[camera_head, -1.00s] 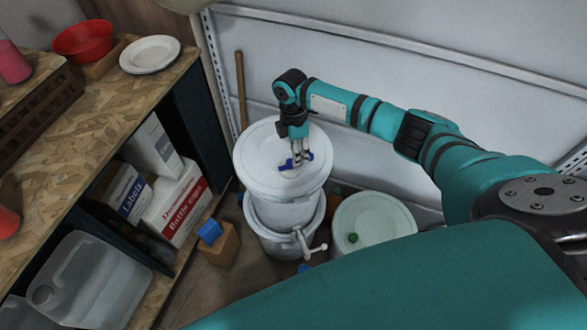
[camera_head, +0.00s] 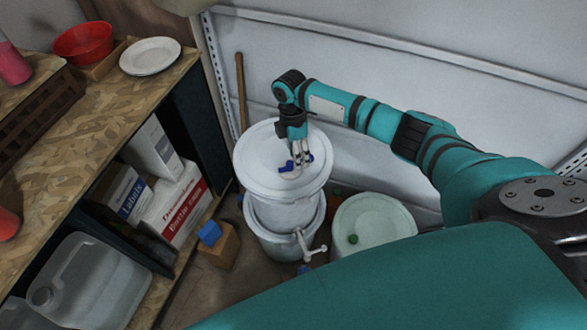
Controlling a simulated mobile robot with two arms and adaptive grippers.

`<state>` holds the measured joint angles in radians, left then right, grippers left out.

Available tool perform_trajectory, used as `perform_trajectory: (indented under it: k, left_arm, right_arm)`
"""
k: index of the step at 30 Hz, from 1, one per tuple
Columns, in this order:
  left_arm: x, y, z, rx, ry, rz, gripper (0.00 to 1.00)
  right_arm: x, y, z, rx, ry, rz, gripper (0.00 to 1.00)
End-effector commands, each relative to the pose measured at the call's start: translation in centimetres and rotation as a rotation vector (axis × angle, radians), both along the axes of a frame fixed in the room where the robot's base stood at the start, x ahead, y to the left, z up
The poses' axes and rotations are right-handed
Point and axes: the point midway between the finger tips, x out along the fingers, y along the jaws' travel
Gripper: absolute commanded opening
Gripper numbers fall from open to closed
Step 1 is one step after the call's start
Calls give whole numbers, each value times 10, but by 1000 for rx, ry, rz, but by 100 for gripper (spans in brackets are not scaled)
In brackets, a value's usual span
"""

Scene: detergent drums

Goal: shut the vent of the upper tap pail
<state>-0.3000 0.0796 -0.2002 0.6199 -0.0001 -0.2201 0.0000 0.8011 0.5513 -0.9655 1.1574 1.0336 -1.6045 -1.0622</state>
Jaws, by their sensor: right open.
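The upper tap pail is a white drum whose round lid (camera_head: 262,165) faces up. It stands on top of another white pail (camera_head: 283,246). A small blue vent (camera_head: 287,167) sits on the lid, right of its middle. My right gripper (camera_head: 301,167) points down at the vent with its jaws open, and its fingers hide the vent's middle. Blue shows on both sides of the fingers. I cannot tell whether they touch it. A white tap (camera_head: 306,245) sticks out at the front of the stack, low down. My left gripper is out of view.
A paler lidded drum (camera_head: 372,222) with a green cap stands to the right on the floor. A blue piece (camera_head: 210,233) is on a wooden block (camera_head: 219,246) at left. A shelf (camera_head: 100,130) with boxes fills the left. A wall lies behind.

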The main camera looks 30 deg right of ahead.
Motion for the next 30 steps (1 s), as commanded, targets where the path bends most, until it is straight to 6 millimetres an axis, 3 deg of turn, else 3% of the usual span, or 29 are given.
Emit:
perform_trajectory:
  k: [1,5,16,30]
  left_arm:
    - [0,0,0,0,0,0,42]
    - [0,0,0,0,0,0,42]
    - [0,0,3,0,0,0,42]
    - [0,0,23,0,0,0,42]
  right_arm:
    - [0,0,0,0,0,0,45]
    - [0,0,0,0,0,0,61]
    - [1,0,3,0,-1,0,61]
    - [8,-1,31,1,-1,0,61]
